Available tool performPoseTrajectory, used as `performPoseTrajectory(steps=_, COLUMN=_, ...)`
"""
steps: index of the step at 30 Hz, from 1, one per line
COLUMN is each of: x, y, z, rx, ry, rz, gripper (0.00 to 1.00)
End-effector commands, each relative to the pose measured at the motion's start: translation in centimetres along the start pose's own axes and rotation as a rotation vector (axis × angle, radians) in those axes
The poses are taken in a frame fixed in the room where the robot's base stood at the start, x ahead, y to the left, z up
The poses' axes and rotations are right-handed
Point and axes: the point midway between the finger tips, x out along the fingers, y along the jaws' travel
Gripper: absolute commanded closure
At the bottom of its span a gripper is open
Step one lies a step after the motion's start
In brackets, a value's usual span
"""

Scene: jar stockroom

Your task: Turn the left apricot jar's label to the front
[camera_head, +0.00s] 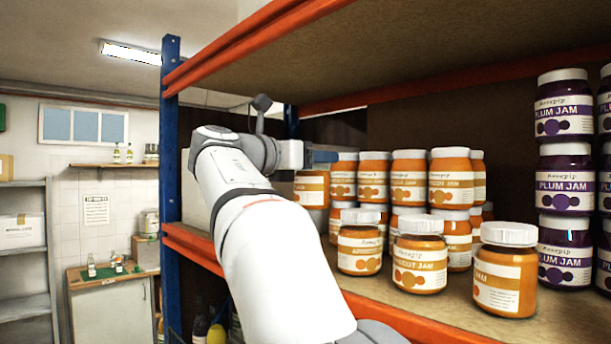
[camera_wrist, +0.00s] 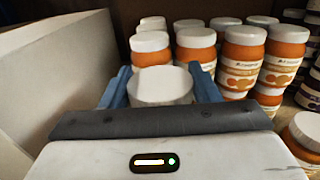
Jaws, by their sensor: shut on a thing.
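My gripper (camera_wrist: 160,90) is shut on the white lid of the leftmost apricot jar (camera_head: 311,190), one blue finger on each side in the wrist view. In the head view this jar has an orange body and a cream label with brown print. Only part of the label shows, turned toward the left, with the end of a word on it. My gripper hides its lid there. The wrist view shows only its lid, not its label. A pale round shape lies just under the jar; I cannot tell whether the jar rests on it.
Stacked apricot jars (camera_head: 409,178) stand close on the right. Three loose apricot jars (camera_head: 360,250) (camera_head: 420,265) (camera_head: 505,280) stand in front; the rightmost one's label is turned aside. Plum jars (camera_head: 563,190) stack at far right. A blue post (camera_head: 171,130) and orange upper beam (camera_head: 240,45) frame the shelf.

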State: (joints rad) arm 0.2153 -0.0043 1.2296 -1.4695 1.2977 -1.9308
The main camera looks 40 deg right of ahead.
Motion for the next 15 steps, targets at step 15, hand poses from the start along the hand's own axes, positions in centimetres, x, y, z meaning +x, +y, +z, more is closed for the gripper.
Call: performPoseTrajectory(steps=15, x=-0.06, y=-0.05, z=1.36, rx=0.003, ry=-0.002, rz=0.001, gripper=0.95)
